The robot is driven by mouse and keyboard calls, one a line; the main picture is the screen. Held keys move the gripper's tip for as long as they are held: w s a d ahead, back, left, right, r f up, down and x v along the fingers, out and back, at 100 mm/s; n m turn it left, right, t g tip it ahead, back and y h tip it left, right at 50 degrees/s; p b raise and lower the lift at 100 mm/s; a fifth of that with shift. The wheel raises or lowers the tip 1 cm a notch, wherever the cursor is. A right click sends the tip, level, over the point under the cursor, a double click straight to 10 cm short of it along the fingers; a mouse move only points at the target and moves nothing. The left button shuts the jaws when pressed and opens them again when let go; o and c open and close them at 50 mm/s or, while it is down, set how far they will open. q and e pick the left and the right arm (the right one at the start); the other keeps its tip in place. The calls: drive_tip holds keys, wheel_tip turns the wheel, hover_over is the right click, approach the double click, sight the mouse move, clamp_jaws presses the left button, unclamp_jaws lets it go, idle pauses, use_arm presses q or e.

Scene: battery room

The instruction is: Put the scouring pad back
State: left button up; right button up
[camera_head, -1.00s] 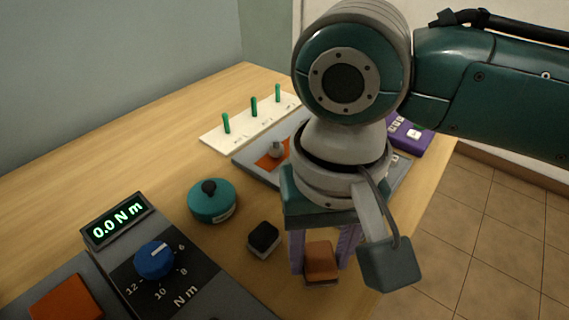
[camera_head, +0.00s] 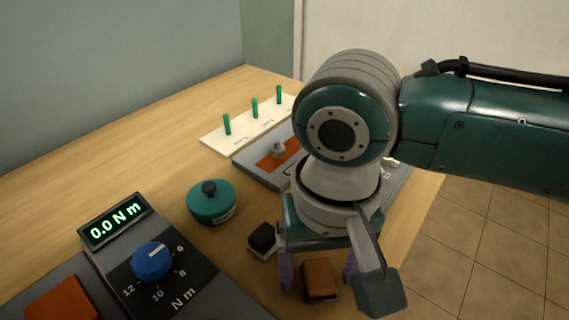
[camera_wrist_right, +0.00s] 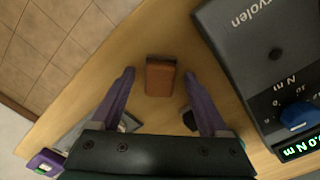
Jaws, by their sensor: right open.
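A small reddish-brown block (camera_head: 319,279), which I take to be the scouring pad, lies on the wooden table near its front edge. It also shows in the right wrist view (camera_wrist_right: 160,76), between and slightly beyond my fingertips. My right gripper (camera_head: 317,281) is open, its purple fingers on either side of the block. The wrist view (camera_wrist_right: 159,75) shows clear gaps between the block and both fingers. My left gripper is not in view.
A small black-topped block (camera_head: 263,236) stands close left of my right gripper. A teal round container (camera_head: 211,203) and a torque tester with blue knob (camera_head: 152,261) lie farther left. Behind are a white board with green pegs (camera_head: 240,135) and a grey tray (camera_head: 257,172), partly hidden by my arm.

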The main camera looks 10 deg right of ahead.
sight(319, 272)
wheel_tip(319, 272, up, 11)
drive_tip(key=p, duration=0.3)
drive_tip(key=s+a+f+n+t+y, duration=0.2)
drive_tip(key=s+a+n+y, duration=0.1)
drive_tip(key=s+a+y, duration=0.15)
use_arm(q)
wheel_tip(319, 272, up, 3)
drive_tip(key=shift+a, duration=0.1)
use_arm(e)
drive_tip(key=s+d+h, duration=0.2)
drive_tip(key=s+d, duration=0.2)
drive_tip(key=d, duration=0.3)
drive_tip(key=s+d+t+h, duration=0.1)
drive_tip(key=s+d+h, duration=0.1)
drive_tip(key=d, duration=0.5)
drive_tip(key=shift+s+f+t, duration=0.3)
drive_tip(key=shift+s+f, duration=0.15)
drive_tip(key=shift+s, duration=0.4)
drive_tip(key=shift+a, duration=0.1)
